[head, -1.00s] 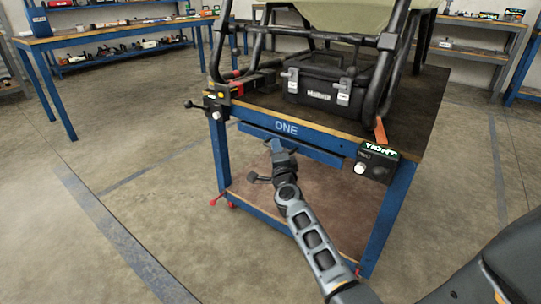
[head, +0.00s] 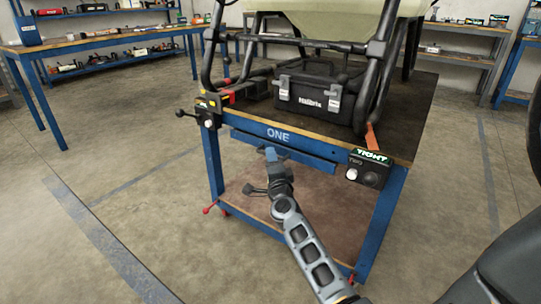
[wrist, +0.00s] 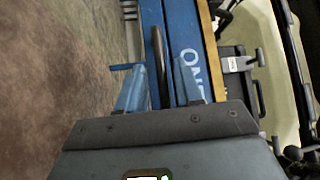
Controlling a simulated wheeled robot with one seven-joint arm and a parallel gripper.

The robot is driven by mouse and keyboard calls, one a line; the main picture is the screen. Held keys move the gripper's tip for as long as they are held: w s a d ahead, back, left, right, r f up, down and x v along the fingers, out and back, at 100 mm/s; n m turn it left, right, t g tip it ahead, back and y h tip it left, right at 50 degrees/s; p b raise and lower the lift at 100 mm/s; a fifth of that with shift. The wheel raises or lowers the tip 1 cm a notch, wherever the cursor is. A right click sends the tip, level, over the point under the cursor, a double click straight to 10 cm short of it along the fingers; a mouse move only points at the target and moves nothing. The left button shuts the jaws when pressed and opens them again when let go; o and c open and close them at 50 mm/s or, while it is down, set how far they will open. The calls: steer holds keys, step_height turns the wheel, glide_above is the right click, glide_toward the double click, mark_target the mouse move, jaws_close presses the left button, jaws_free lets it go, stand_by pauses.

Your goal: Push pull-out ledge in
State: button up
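The pull-out ledge (head: 302,156) is a long blue bar under the front edge of the workbench top (head: 330,144), below the panel marked ONE. In the wrist view the ledge (wrist: 154,35) runs up the picture to the left of the lettering. My gripper (head: 270,153) is in front of the ledge, left of its middle, and overlaps its lower edge in the head view. In the wrist view my gripper (wrist: 155,85) has its two blue fingers apart, with a dark bar seen between them. I cannot tell whether the fingers touch the ledge.
A black toolbox (head: 317,97) and a tubular black frame stand on the bench. A vise-like clamp (head: 208,110) is at the left front corner, and a black knob box (head: 368,168) at the right corner. The lower shelf (head: 290,205) is bare. Floor in front is clear.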

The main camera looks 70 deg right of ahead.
steer(key=v, duration=0.5)
steer(key=shift+s+a+p, duration=0.2)
steer(key=shift+a+p, duration=0.1)
steer(key=shift+a, duration=0.1)
steer(key=s+a+f+n+t+y, duration=0.1)
steer(key=s+a+n+t+y, duration=0.15)
steer(key=a+n, duration=0.65)
steer(key=s+a+f+n+t+y, duration=0.2)
steer(key=s+a+n+y, duration=0.15)
steer(key=a, duration=1.05)
steer(key=s+a+r+n+y, duration=0.5)
steer(key=s+a+n, duration=0.3)
steer(key=s+a, duration=0.1)
steer(key=s+a+r+n+y, duration=0.4)
steer(key=s+a+n+y, duration=0.2)
steer(key=s+a+n, duration=0.25)
step_height(320, 180, up, 30)
steer(key=m+p, duration=0.1)
steer(key=p, duration=2.8)
steer(key=shift+w+a, duration=0.15)
steer(key=shift+w, duration=0.05)
